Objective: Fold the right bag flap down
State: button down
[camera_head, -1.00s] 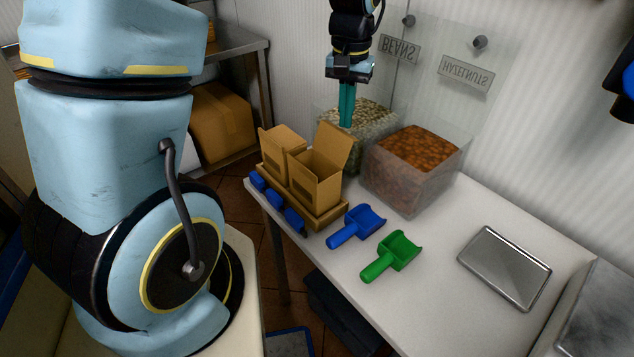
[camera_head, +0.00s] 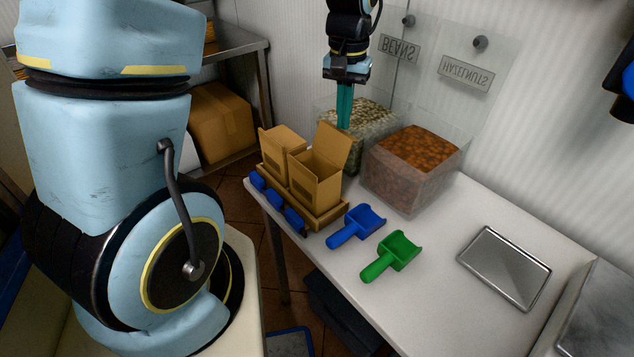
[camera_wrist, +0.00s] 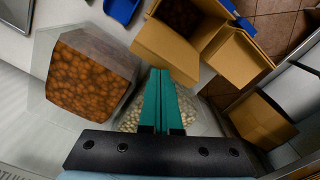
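The right bag (camera_head: 316,188) is an open brown cardboard bag on the table, with its flap (camera_head: 334,146) standing up and leaning back on the bin side. In the wrist view the flap (camera_wrist: 164,48) lies just beyond my fingertips, and brown nuts show inside the bag (camera_wrist: 182,16). The left bag (camera_head: 284,146) stands beside it; it also shows in the wrist view (camera_wrist: 238,58). My gripper (camera_head: 343,128) points down behind the flap, above the bins. Its teal fingers (camera_wrist: 160,75) are together, with nothing visible between them. No contact with the flap is clear.
The bags stand in a low cardboard tray (camera_head: 327,222). Behind are clear bins of beans (camera_head: 370,122) and hazelnuts (camera_head: 412,170). A blue scoop (camera_head: 357,225), a green scoop (camera_head: 392,256) and a metal tray (camera_head: 504,267) lie on the white table (camera_head: 450,300).

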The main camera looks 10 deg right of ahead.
jog(key=shift+w+d, duration=0.15)
jog(key=shift+d, duration=0.1)
jog(key=shift+f, duration=0.15)
